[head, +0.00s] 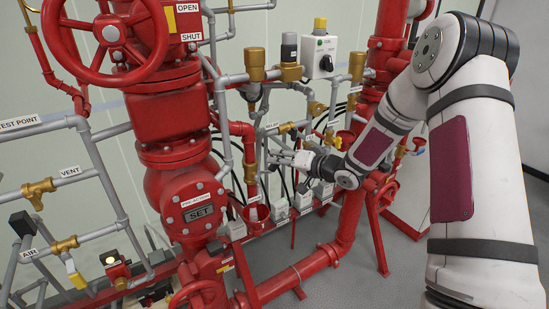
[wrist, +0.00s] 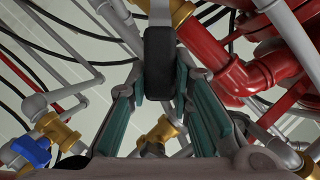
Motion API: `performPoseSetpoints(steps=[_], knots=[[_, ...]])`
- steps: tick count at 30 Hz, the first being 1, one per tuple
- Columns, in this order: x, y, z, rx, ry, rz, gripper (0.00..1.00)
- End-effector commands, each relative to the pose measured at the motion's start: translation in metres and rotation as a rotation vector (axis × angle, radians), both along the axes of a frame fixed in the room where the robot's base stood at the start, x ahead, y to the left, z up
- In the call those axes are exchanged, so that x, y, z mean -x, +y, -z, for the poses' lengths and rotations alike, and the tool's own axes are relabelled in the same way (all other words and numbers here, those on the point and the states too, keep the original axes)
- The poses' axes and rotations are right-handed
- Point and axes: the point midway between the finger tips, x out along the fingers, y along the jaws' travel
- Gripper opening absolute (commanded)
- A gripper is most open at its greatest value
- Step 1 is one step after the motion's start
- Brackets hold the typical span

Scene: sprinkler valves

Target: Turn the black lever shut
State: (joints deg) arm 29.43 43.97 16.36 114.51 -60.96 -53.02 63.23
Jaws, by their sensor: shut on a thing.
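The black lever (wrist: 158,52) shows in the wrist view at the top middle, hanging below a brass valve fitting (wrist: 180,10) and a grey pipe. My gripper (wrist: 157,80) has its teal-padded fingers on either side of the lever's lower end and is shut on it. In the head view my gripper (head: 280,158) reaches in among the pipes in the middle of the picture, pointing left. There the lever is too small and crowded to make out clearly.
A large red valve body (head: 185,195) with a handwheel (head: 108,40) stands left of my gripper. Brass fittings and grey pipes crowd around it. A switch box (head: 321,57) is above. A blue handle (wrist: 32,150) is at lower left in the wrist view. Free floor lies at front right.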

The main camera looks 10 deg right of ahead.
Motion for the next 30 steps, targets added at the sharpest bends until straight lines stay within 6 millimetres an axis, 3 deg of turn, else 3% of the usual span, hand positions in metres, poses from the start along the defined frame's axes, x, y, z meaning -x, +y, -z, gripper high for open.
performPoseSetpoints(steps=[9,18,30], knots=[[-0.007,-0.018,0.026,-0.285,0.094,0.005,0.00],[-0.008,-0.024,0.048,-0.523,0.173,0.004,0.00],[-0.008,-0.025,0.063,-0.700,0.231,0.004,0.00]])
